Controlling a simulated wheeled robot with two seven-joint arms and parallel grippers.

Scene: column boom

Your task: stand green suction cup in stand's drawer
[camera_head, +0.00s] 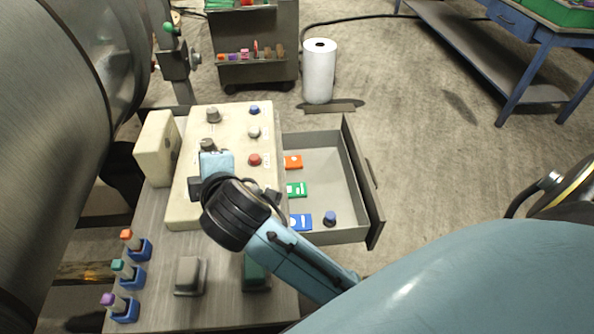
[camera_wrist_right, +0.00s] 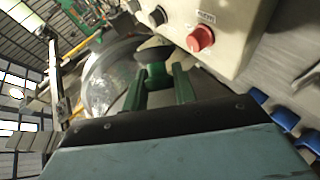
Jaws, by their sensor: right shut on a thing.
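My right gripper (camera_wrist_right: 158,88) is shut on the green suction cup (camera_wrist_right: 154,72), which has a green body and a dark cup at its far end. In the head view my right arm reaches over the cream control panel; the hand hides its fingertips, and I cannot make out the held cup there. The stand's drawer (camera_head: 374,190) is pulled open to the right of the panel. Inside are an orange label (camera_head: 293,162), a green label (camera_head: 297,189) and a blue label (camera_head: 301,222). A dark blue suction cup (camera_head: 330,218) stands beside the blue label. My left gripper is not in view.
The cream panel (camera_head: 180,205) carries knobs and a red button (camera_head: 254,159), close to the gripper. Several blue holders (camera_head: 133,276) stand at the left. A grey block (camera_head: 189,276) and a dark green block (camera_head: 256,273) sit in front. A white roll (camera_head: 319,72) stands behind the drawer.

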